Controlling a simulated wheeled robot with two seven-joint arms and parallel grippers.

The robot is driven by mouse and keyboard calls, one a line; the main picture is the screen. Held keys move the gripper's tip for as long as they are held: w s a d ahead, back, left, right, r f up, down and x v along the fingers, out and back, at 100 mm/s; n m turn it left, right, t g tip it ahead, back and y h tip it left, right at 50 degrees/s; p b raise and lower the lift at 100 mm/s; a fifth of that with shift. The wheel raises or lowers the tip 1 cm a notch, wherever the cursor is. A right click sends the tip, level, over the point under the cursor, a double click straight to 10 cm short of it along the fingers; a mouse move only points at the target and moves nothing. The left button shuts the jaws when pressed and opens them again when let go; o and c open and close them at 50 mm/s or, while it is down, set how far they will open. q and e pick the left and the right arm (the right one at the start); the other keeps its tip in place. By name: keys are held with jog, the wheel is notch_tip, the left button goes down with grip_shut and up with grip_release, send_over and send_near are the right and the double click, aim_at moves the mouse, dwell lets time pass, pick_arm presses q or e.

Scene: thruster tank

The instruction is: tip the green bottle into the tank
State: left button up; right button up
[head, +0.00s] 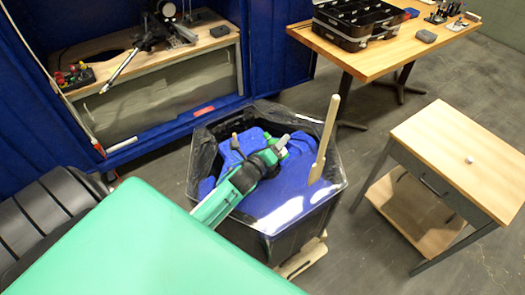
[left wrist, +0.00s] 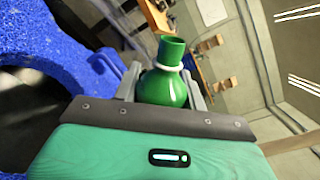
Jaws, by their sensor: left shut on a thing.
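The tank (head: 318,222) is a dark, many-sided tub with a clear rim and a bright blue inside, in the middle of the head view. My left gripper (head: 261,145) is over the tank, within its rim. It is shut on the green bottle (left wrist: 164,88), which sits between the two fingers in the left wrist view. The bottle has a round body, a narrower neck and a pale ring. In the head view only a little of the bottle (head: 282,151) shows beside a finger. Its exact tilt and whether anything flows out cannot be told. My right gripper is not in view.
A pale wooden paddle (head: 325,138) stands up inside the tank, right of my left gripper. A small wooden table (head: 459,150) stands at the right. A larger table (head: 408,50) with a black case (head: 352,24) is behind. A blue-draped bench (head: 150,60) is at the back left.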

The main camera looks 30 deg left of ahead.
pick_arm(q)
jog(key=shift+d+f+n, duration=0.1)
jog(key=shift+n, duration=0.2)
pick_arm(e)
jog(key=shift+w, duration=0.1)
pick_arm(q)
jog(key=shift+f, duration=0.1)
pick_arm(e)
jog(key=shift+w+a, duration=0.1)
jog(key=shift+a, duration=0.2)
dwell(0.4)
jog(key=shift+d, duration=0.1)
pick_arm(q)
jog(key=shift+n, duration=0.3)
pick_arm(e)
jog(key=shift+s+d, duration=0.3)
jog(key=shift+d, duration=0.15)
pick_arm(q)
jog(key=shift+d+r, duration=0.1)
jog(key=shift+r, duration=0.1)
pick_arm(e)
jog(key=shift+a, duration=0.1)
pick_arm(q)
jog(key=shift+n, duration=0.3)
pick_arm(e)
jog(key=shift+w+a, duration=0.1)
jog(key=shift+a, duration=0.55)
